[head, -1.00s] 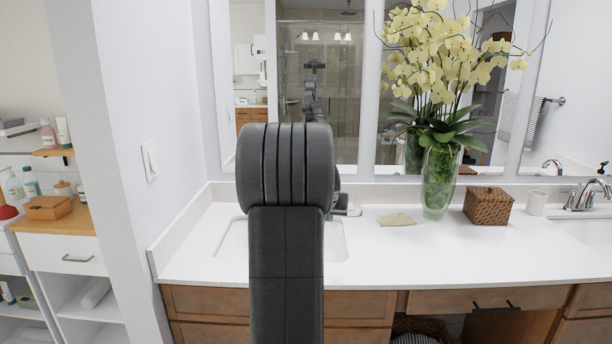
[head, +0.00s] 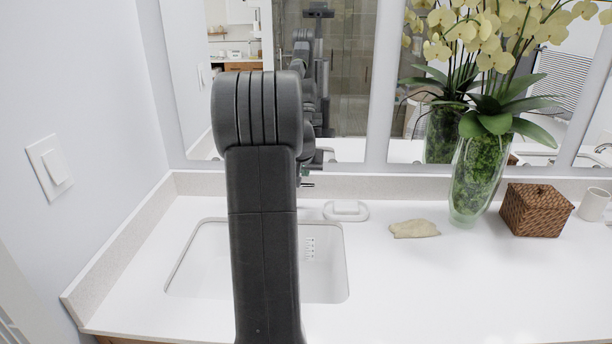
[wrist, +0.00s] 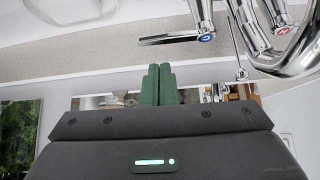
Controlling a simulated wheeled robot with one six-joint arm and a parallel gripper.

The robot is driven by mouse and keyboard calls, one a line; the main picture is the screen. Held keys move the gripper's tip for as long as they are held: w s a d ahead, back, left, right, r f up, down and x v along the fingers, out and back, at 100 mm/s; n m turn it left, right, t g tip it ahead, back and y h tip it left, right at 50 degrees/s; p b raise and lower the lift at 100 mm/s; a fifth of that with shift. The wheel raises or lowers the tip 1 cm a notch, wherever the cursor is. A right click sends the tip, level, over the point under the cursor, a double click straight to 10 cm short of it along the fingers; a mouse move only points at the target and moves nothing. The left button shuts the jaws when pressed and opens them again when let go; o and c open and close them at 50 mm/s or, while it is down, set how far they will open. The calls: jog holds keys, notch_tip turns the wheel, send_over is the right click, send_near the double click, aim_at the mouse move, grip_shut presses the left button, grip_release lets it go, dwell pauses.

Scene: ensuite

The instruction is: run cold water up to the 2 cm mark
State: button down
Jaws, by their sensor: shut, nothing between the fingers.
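The white sink basin (head: 190,265) is set in the counter, with its middle hidden behind my arm. A small column of dark marks (head: 310,248) shows on its inner wall, too small to read. I see no water in the visible part. The chrome tap (wrist: 305,50) is at the upper right in the wrist view. Its blue-marked cold handle (wrist: 180,38) sticks out to the left, and a red mark (wrist: 282,30) shows on the other side. My gripper (wrist: 158,70) is shut and empty, its green fingers apart from the cold handle in the picture.
A white soap dish (head: 346,211) stands right of the basin's back edge. A beige cloth-like piece (head: 414,229), a glass vase (head: 477,180) with orchids, a wicker box (head: 537,210) and a cup (head: 594,204) stand further right. A wall closes the left side. The front right counter is clear.

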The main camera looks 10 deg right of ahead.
aim_at(307, 184)
jog(key=p+x, duration=0.1)
jog(key=x, duration=0.5)
jog(key=shift+w+f, duration=0.2)
jog(key=shift+w, duration=0.05)
jog(key=shift+s+f+m+h+b, duration=0.15)
jog(key=shift+s+m+h+b, duration=0.2)
jog(key=shift+b, duration=0.95)
jog(key=m+b, duration=0.1)
jog(key=b, duration=0.1)
jog(key=h+b, duration=0.1)
jog(key=b, duration=0.1)
jog(key=shift+s+a+f+m+g, duration=0.15)
jog(key=shift+s+f+m+g, duration=0.1)
jog(key=shift+s+m+g, duration=0.1)
jog(key=s+m+h+b, duration=0.1)
jog(key=b, duration=0.2)
jog(key=s+a+m+g+b, duration=0.1)
jog(key=m+b, duration=0.1)
jog(key=b, duration=0.1)
jog(key=shift+r+h, duration=0.35)
jog(key=shift+s+a, duration=0.1)
jog(key=shift+r, duration=0.1)
